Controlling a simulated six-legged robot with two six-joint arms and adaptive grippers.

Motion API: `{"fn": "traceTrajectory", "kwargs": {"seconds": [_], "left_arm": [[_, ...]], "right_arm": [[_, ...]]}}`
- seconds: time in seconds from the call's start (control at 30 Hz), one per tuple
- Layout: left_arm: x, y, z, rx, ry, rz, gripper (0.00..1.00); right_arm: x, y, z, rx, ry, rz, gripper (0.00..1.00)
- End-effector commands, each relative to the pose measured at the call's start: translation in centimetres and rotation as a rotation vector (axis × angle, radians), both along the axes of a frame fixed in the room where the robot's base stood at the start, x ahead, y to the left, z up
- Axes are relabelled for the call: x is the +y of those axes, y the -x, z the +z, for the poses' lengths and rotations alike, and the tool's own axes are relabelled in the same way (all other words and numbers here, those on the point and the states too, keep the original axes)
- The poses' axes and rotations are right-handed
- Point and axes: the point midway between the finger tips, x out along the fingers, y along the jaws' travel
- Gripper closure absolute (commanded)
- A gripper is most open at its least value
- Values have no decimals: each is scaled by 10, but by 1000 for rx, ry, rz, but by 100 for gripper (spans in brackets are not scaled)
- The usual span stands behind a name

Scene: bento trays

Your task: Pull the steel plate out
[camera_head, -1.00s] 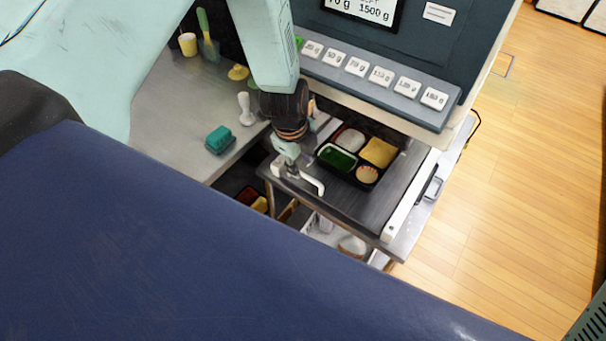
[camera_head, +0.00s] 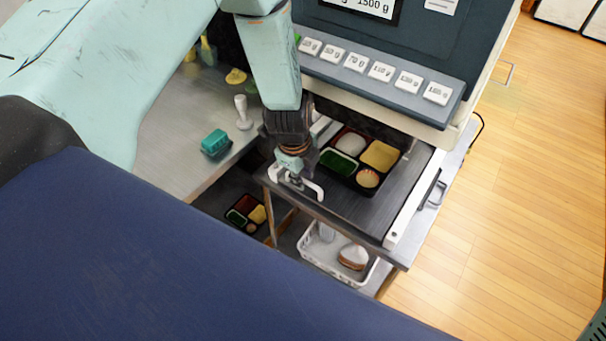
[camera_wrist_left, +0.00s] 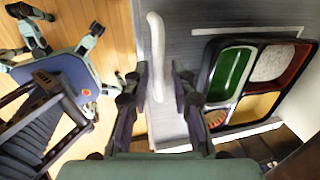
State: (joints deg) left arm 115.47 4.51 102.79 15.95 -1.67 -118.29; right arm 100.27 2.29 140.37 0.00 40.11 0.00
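The steel plate (camera_head: 335,203) is a flat grey sheet under the dark blue machine, with a white bar handle (camera_head: 313,190) at its front edge. A black bento tray (camera_head: 362,152) with several filled compartments lies on it. My left gripper (camera_head: 295,181) is at the handle, pointing down. In the left wrist view, its two dark fingers (camera_wrist_left: 160,82) are apart, with the white handle (camera_wrist_left: 155,50) between them and clear gaps visible. The plate (camera_wrist_left: 205,18) and tray (camera_wrist_left: 206,85) show beyond. Finger contact with the handle cannot be told. My right gripper is out of view.
The machine (camera_head: 430,40) with several white keys stands behind the plate. A counter (camera_head: 180,150) at left holds a teal block (camera_head: 215,142) and a white pestle-like object (camera_head: 242,112). Below are another bento tray (camera_head: 246,212) and a white basket (camera_head: 337,262). Wooden floor is clear at right.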

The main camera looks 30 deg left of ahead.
Motion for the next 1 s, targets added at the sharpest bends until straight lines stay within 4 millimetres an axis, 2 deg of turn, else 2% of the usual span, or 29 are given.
{"fn": "traceTrajectory", "kwargs": {"seconds": [0.03,0.27,1.0], "left_arm": [[0,0,0,0,0,0,82],[0,0,0,0,0,0,100],[1,5,0,2,-1,1,100]], "right_arm": [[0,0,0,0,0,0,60],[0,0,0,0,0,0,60],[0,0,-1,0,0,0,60]]}}
